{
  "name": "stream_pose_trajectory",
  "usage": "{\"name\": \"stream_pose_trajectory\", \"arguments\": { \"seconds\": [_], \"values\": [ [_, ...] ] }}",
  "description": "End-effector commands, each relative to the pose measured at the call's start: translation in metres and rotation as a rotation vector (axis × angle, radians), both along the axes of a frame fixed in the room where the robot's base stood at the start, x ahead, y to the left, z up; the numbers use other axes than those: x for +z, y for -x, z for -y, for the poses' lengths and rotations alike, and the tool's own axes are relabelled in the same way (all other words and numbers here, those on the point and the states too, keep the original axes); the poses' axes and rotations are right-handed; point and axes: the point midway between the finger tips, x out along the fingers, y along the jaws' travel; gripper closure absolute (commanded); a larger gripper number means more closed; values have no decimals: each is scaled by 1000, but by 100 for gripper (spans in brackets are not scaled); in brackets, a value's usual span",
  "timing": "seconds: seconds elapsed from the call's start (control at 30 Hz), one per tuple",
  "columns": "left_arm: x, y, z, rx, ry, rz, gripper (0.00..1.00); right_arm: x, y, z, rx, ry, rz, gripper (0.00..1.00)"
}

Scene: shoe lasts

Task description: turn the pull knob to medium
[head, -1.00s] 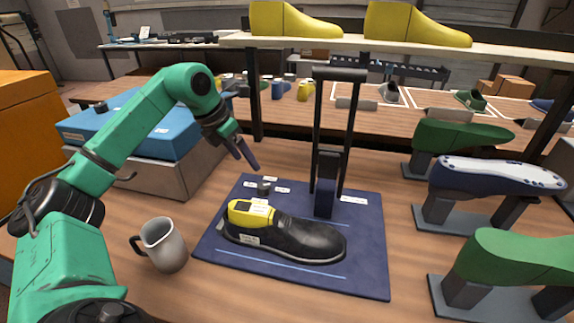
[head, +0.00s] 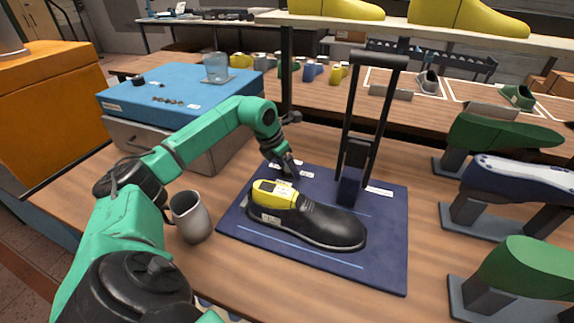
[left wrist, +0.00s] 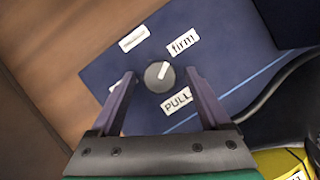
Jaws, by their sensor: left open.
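The pull knob (left wrist: 159,76) is a small round grey knob with a white pointer line, on the dark blue base (left wrist: 240,75) of the stand. In the left wrist view its line points up and right, toward the "firm" label (left wrist: 183,42). A "PULL" label (left wrist: 177,100) lies below it, and another label (left wrist: 133,39), too blurred to read, lies above left. My left gripper (left wrist: 160,82) is open, with one finger on each side of the knob and gaps to both. In the head view my left gripper (head: 289,170) hides the knob. My right gripper is not in view.
A black shoe (head: 325,222) on a yellow last (head: 272,193) sits on the base just in front of the gripper. The black upright frame (head: 352,110) stands to its right. A grey mug (head: 192,217) stands left of the base. Green and blue lasts stand at right.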

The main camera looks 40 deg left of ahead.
Motion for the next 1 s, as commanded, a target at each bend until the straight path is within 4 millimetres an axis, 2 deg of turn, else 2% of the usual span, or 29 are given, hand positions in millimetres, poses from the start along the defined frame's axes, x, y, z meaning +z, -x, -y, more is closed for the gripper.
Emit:
{"name": "stream_pose_trajectory", "arguments": {
  "seconds": [0.1, 0.13, 0.27, 0.3, 0.33, 0.67, 1.0],
  "values": [
    [0, 0, 0, 0, 0, 0, 20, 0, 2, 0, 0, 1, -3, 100],
    [0, 0, 0, 0, 0, 0, 28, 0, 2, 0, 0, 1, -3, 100],
    [0, 0, 0, 0, 0, 0, 77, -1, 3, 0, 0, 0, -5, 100],
    [0, 0, 0, 0, 0, 0, 93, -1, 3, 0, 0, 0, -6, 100],
    [0, 0, 0, 0, 0, 0, 100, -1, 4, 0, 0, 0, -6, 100],
    [2, 0, 0, 34, -1, 1, 100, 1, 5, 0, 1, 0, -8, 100],
    [4, 0, 2, 231, 1, 4, 100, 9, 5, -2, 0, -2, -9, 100]
  ]
}}
